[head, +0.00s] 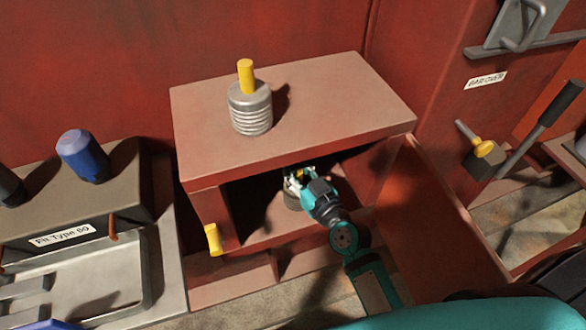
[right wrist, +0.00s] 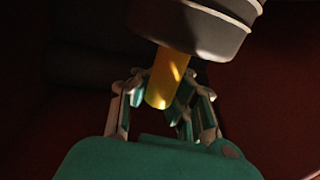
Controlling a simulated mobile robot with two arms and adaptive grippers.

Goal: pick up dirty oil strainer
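A dark, dirty-looking oil strainer (head: 291,200) is inside the open red cabinet, mostly hidden by my right gripper (head: 300,178) and in shadow. In the right wrist view its dark grey round body (right wrist: 205,30) is at the top, with its yellow handle (right wrist: 160,88) pointing down. My right gripper (right wrist: 166,85) has its fingers drawn in on both sides of this handle and looks shut on it. A cleaner silver strainer (head: 251,108) with a yellow handle stands upright on the cabinet top. My left gripper is not in view.
The cabinet (head: 330,110) has a low roof over the opening and side walls close to my right arm. A red door panel (head: 435,215) stands open at right. A yellow peg (head: 213,240) is at the front left.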

